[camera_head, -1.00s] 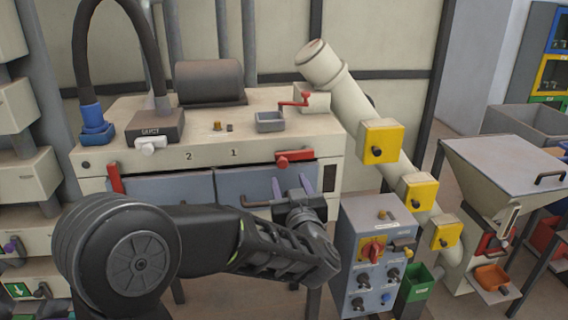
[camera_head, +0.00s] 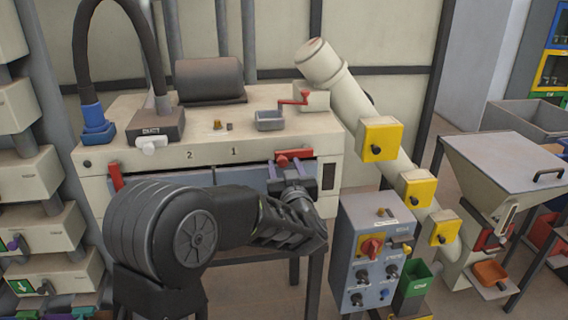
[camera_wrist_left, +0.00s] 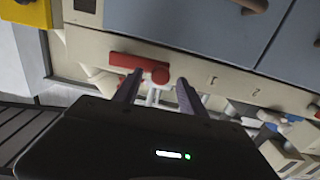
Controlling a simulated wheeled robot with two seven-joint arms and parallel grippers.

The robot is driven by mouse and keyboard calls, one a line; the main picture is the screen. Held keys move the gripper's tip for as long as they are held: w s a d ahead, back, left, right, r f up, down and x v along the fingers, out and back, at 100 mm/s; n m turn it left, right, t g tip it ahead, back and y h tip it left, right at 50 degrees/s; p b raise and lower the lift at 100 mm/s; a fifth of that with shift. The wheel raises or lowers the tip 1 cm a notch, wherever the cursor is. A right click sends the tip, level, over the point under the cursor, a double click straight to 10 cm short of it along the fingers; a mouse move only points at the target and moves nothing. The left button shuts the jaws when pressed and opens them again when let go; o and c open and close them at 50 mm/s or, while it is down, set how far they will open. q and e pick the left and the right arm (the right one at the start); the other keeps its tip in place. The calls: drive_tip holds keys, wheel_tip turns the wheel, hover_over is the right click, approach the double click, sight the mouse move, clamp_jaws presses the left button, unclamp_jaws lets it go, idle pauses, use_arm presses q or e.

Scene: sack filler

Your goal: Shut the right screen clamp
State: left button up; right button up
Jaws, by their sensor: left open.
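The right screen clamp (camera_head: 295,155) is a red lever at the front edge of the cream machine, lying nearly level above the right blue-grey screen. In the left wrist view it is the red bar (camera_wrist_left: 130,62), with its round end between my fingertips. My left gripper (camera_head: 291,172) is open and empty, just below and in front of the clamp; its fingers (camera_wrist_left: 157,86) point at it. I cannot tell whether they touch it. The left clamp (camera_head: 115,178), also red, hangs upright at the left screen's edge. My forearm hides much of the screens.
A blue-grey control box (camera_head: 372,250) stands right of my gripper. A cream pipe with yellow boxes (camera_head: 380,138) slopes down on the right. A grey tray (camera_head: 270,120) and a red crank (camera_head: 297,98) sit on the machine top. A hopper (camera_head: 500,165) stands far right.

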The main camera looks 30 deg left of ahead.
use_arm(q)
drive_tip(key=shift+w+a, duration=0.2)
drive_tip(key=shift+w, duration=0.05)
clamp_jaws()
idle(0.4)
idle(0.9)
